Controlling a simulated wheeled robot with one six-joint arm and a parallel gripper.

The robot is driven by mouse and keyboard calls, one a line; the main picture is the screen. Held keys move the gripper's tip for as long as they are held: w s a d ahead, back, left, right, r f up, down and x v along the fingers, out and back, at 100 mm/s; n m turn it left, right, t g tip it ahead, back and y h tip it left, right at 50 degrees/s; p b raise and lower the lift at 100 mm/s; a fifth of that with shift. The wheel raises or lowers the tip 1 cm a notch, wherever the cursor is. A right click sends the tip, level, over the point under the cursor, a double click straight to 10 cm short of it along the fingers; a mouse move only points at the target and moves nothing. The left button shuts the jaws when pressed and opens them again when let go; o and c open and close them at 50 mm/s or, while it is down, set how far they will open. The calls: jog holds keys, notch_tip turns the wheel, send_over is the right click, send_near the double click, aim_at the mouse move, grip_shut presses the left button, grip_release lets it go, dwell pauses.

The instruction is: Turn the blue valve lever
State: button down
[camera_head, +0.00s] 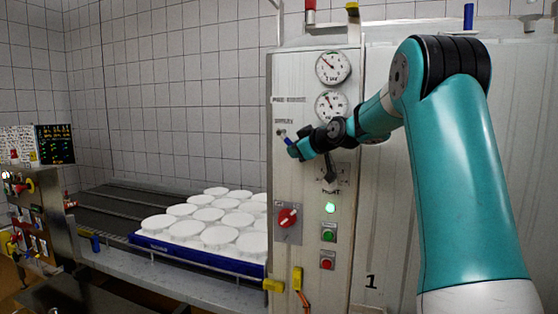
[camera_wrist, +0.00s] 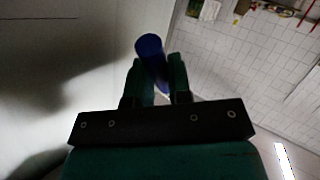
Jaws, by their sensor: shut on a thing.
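The blue valve lever (camera_wrist: 150,48) shows in the wrist view between the two fingers of my gripper (camera_wrist: 160,75), its rounded end sticking out past the fingertips. My gripper is shut on it. In the head view my gripper (camera_head: 293,150) is at the left part of the white control panel (camera_head: 315,275), below the two gauges. A small blue bit of the lever (camera_head: 288,141) shows there, slanting up to the left to its mount. The fingers hide the rest of the lever.
Two round gauges (camera_head: 333,68) sit above my gripper. A black handle (camera_head: 330,168), a red rotary switch (camera_head: 288,217) and push buttons (camera_head: 328,233) are below. A blue tray (camera_head: 150,243) of white moulds (camera_head: 218,237) stands on the conveyor at left.

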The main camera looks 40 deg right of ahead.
jog(key=shift+s+d+r+g+h, duration=0.3)
jog(key=shift+r+g, duration=0.1)
jog(key=shift+g, duration=0.1)
jog(key=shift+r+n+g, duration=0.3)
jog(key=shift+n+g, duration=0.1)
jog(key=shift+g, duration=0.1)
jog(key=c, duration=1.1)
grip_release()
jog(key=shift+o, duration=0.2)
jog(key=shift+s, duration=0.15)
jog(key=b+v, duration=0.5)
jog(key=v, duration=1.2)
jog(key=shift+a+r, duration=0.2)
